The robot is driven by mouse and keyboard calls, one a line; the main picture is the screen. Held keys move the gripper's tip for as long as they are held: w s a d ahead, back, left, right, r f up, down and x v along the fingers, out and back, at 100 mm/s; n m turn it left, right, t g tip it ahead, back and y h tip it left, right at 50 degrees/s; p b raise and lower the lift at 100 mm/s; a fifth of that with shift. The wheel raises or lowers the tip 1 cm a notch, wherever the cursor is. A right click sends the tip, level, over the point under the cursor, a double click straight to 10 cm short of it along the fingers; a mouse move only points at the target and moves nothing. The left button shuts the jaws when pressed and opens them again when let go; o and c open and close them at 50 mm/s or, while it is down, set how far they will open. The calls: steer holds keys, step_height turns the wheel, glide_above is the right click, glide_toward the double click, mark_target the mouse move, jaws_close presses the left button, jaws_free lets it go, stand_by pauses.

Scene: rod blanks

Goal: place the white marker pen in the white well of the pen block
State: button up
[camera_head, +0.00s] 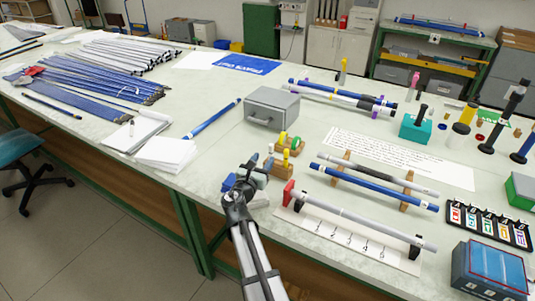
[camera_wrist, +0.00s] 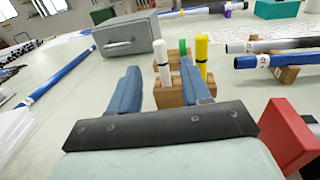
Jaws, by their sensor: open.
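The white marker pen (camera_wrist: 163,62) stands upright at the left part of the front wooden pen block (camera_wrist: 172,97). Its lower end meets the top of the block; I cannot tell how deep it sits or which well it is in. A yellow pen (camera_wrist: 201,56) stands upright to its right. The block also shows in the head view (camera_head: 281,171). My gripper (camera_wrist: 160,80) is open, with blue fingers left and right of the white pen in the wrist view, apart from it. In the head view my gripper (camera_head: 257,166) is just left of the block.
A second wooden block with green and yellow pieces (camera_head: 296,142) stands just behind. A grey drawer box (camera_head: 272,107) is at the back left. A rod stand with a red end (camera_head: 288,192) is close on the right.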

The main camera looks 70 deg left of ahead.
steer(key=shift+v, duration=1.9)
steer(key=shift+a, duration=0.1)
